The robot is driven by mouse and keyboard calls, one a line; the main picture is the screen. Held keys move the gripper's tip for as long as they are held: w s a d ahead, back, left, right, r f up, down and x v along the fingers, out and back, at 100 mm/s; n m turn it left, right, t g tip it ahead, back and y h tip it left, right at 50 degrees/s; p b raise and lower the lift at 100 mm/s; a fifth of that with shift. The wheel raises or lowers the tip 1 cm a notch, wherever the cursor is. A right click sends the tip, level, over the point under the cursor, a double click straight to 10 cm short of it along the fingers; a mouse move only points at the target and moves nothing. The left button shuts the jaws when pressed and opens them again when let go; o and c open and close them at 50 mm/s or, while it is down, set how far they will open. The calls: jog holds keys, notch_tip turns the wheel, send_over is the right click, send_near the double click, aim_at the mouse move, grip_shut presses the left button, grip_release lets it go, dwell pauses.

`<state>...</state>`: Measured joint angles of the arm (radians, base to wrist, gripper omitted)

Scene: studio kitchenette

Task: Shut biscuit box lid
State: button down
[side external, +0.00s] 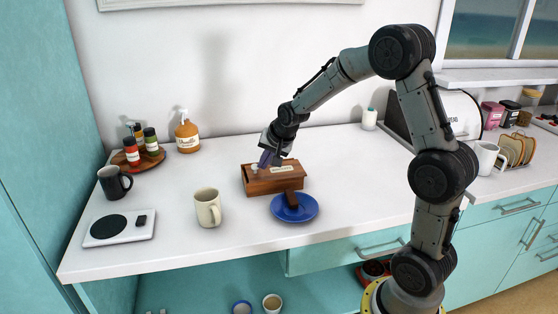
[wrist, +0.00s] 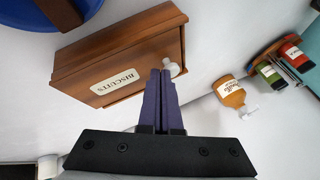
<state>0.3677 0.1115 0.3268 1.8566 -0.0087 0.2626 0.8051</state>
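The wooden biscuit box (side external: 274,185) stands on the white counter behind a blue plate. Its pale label (wrist: 115,80) reads "BISCUITS" in the wrist view, and a white knob (wrist: 171,69) sits near one end of the box. My gripper (side external: 264,164) is at the left end of the box, pointing down. In the wrist view its two purple fingers (wrist: 160,72) lie together, with nothing seen between them. The fingertips overlap the box edge beside the knob; I cannot tell whether they touch it. How far the lid is open is not clear from these views.
A cream mug (side external: 208,207), black mug (side external: 114,182) and scale (side external: 119,228) stand left. A soap bottle (side external: 187,134) stands behind.

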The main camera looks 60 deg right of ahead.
jog(key=shift+w+a+f, duration=0.1)
jog(key=shift+w+a, duration=0.45)
jog(key=shift+a, duration=0.05)
jog(key=s, duration=0.1)
jog(key=s+d, duration=0.1)
jog(key=s+r, duration=0.1)
jog(key=s, duration=0.1)
jog(key=shift+d, duration=0.2)
jog(key=s+a+r+n+t, duration=0.1)
jog(key=s+a+r, duration=0.25)
jog(key=r, duration=0.35)
jog(key=s+a+r+n, duration=0.1)
jog(key=s+a+r, duration=0.25)
jog(key=r, duration=0.25)
jog(key=s+a+r+n+y, duration=0.2)
jog(key=s+a+n, duration=0.1)
jog(key=s+a, duration=0.35)
jog(key=s+a+f+n+g, duration=0.1)
jog(key=s+a+f+n, duration=0.1)
jog(key=s, duration=0.4)
jog(key=s+a+f+n, duration=0.2)
jog(key=s+f+n, duration=0.3)
jog(key=s+n, duration=0.1)
jog(key=shift+s+g, duration=0.15)
jog(key=shift+g, duration=0.25)
